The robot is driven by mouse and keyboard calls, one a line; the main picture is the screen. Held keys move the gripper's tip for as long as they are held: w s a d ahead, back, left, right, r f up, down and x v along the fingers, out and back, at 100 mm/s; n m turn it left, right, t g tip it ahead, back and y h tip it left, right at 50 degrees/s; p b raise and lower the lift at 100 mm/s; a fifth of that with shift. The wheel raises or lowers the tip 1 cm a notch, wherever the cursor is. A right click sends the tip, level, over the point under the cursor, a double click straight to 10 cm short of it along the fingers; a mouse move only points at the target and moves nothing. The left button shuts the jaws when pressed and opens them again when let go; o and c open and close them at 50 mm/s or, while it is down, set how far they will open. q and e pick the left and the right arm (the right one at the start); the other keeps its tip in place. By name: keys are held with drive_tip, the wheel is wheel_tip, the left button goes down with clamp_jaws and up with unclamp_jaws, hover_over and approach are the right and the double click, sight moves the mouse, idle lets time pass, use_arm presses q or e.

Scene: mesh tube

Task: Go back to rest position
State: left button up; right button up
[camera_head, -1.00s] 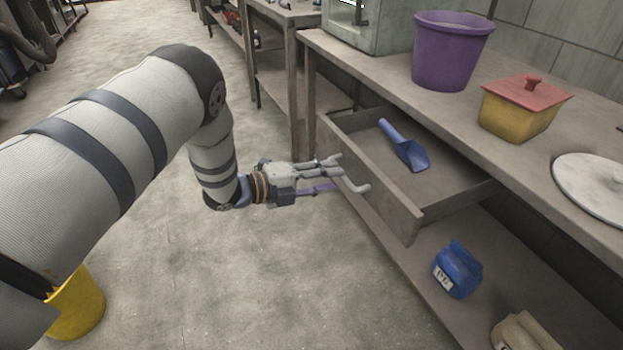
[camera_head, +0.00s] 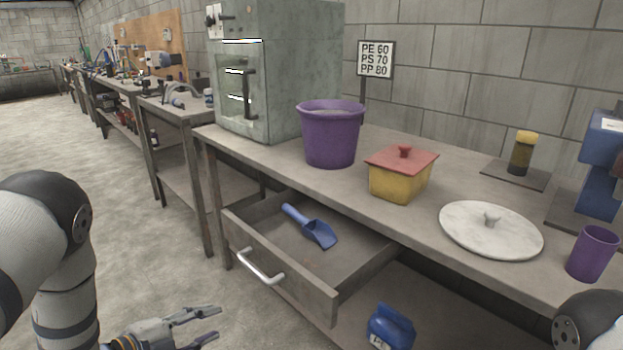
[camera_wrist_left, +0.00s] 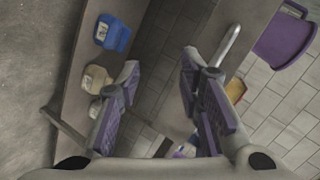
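My left gripper (camera_head: 207,325) is at the bottom left of the head view, its fingers apart and empty, left of and below the open drawer (camera_head: 330,295). In the left wrist view its two purple-padded fingers (camera_wrist_left: 160,95) are spread with nothing between them. The drawer's metal handle (camera_head: 260,268) is clear of the gripper and also shows in the left wrist view (camera_wrist_left: 228,44). A blue scoop (camera_head: 312,229) lies in the drawer. Part of my right arm shows at the bottom right edge; its gripper is out of view.
The workbench (camera_head: 385,150) holds a grey oven (camera_head: 285,60), a purple bucket (camera_head: 331,135), a yellow box with a red lid (camera_head: 400,178), a round white lid (camera_head: 490,232) and a purple cup (camera_head: 592,254). A blue bag (camera_head: 390,326) is on the lower shelf. Open floor lies left.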

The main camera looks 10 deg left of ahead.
use_arm(q)
drive_tip(key=s+d+f+n+g+y, duration=0.1)
drive_tip(key=s+f+n+g+y, duration=0.15)
drive_tip(key=s+f+n, duration=0.4)
drive_tip(key=s+d+f+n+g+y+p, duration=0.1)
drive_tip(key=s+n+g, duration=0.2)
drive_tip(key=s, duration=0.6)
drive_tip(key=s+d+f+n+g+y, duration=0.1)
drive_tip(key=s+f+n+g+y, duration=0.2)
drive_tip(key=s, duration=0.4)
drive_tip(key=s+d+r+n+g, duration=0.1)
drive_tip(key=s+n+g, duration=0.4)
drive_tip(key=s, duration=1.3)
drive_tip(key=shift+s+d+r+n+g+p, duration=0.25)
drive_tip(key=shift+d+r+n+g+p, duration=0.25)
drive_tip(key=shift+n, duration=0.65)
use_arm(e)
drive_tip(key=w+r+t, duration=0.1)
drive_tip(key=w+r, duration=0.1)
drive_tip(key=shift+w+r, duration=0.4)
